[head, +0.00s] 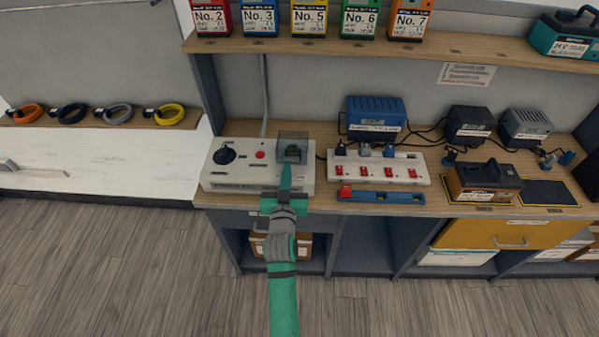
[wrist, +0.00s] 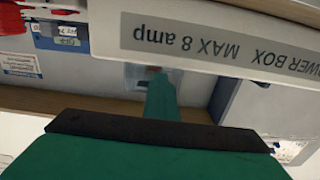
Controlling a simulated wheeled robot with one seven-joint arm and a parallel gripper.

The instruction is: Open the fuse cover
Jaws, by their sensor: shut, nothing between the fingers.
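The fuse cover (head: 293,136) is a smoky, see-through grey piece at the right end of the white power box (head: 225,176). Something pale shows within or below it, and I cannot tell how far the cover is raised. My green gripper (head: 286,170) is shut and empty, with its tips at the front of the cover; I cannot tell whether they touch. In the wrist view, the shut fingers (wrist: 160,100) reach past the upside-down "POWER BOX MAX 8 amp" label of the box (wrist: 215,45) toward a pale, see-through part with a reddish spot.
The box also carries a black knob (head: 224,155) and a red button (head: 260,155). To the right are a white power strip (head: 400,171) with red switches and a blue bar (head: 390,196). A shelf (head: 420,55) with several coloured boxes runs above.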

